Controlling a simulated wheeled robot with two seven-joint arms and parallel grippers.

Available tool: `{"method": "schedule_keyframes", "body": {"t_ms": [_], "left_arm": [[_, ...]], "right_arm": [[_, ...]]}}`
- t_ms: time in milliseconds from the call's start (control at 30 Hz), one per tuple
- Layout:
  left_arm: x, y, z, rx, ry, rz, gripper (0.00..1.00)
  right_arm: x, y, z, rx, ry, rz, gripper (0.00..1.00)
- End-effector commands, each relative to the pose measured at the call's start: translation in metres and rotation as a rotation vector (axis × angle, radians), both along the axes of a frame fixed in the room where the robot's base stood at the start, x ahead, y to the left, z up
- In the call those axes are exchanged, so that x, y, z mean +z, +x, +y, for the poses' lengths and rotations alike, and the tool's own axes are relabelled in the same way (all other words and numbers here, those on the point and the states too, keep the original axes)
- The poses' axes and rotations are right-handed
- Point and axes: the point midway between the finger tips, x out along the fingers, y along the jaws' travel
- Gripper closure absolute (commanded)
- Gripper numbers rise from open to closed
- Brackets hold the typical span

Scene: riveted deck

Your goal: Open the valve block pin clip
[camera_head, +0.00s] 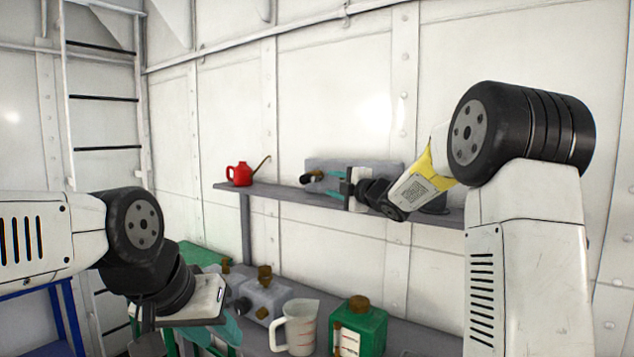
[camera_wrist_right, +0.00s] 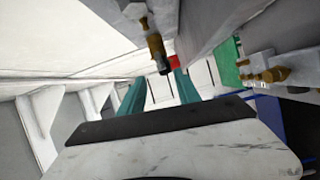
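A grey block (camera_head: 385,172), which I take to be the valve block, stands on the wall shelf, partly hidden by my right gripper (camera_head: 322,184). A brass pin with a black end (camera_head: 311,177) sticks out beside that gripper's teal fingers. In the right wrist view the pin (camera_wrist_right: 155,43) hangs ahead of the fingers (camera_wrist_right: 160,80). They are apart, with nothing seen gripped between them. The clip itself is too small to make out. My left gripper (camera_head: 222,332) is low over the bench at left; its teal fingers are partly hidden and their opening is unclear.
A red oil can (camera_head: 240,175) stands at the left end of the shelf (camera_head: 285,192). On the lower bench (camera_head: 410,341) are a grey block with brass fittings (camera_head: 268,297), a white jug (camera_head: 297,326) and a green canister (camera_head: 360,327). A ladder (camera_head: 105,97) is at left.

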Motion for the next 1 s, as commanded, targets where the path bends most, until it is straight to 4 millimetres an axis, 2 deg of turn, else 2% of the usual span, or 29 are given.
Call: {"method": "schedule_keyframes", "body": {"t_ms": [167,533,700,933,1000], "left_arm": [[0.000,0.000,0.000,0.000,0.000,0.000,0.64],[0.000,0.000,0.000,0.000,0.000,0.000,0.64],[0.000,0.000,0.000,0.000,0.000,0.000,0.64],[0.000,0.000,0.000,0.000,0.000,0.000,0.64],[0.000,0.000,0.000,0.000,0.000,0.000,0.64]], "right_arm": [[-0.002,0.014,0.015,0.032,-0.024,-0.026,0.61],[-0.002,0.061,0.043,0.029,-0.020,-0.023,0.61],[-0.001,0.068,0.047,0.027,-0.020,-0.021,0.61],[-0.001,0.069,0.047,0.026,-0.020,-0.021,0.61],[-0.001,0.068,0.047,0.026,-0.019,-0.021,0.74]]}}
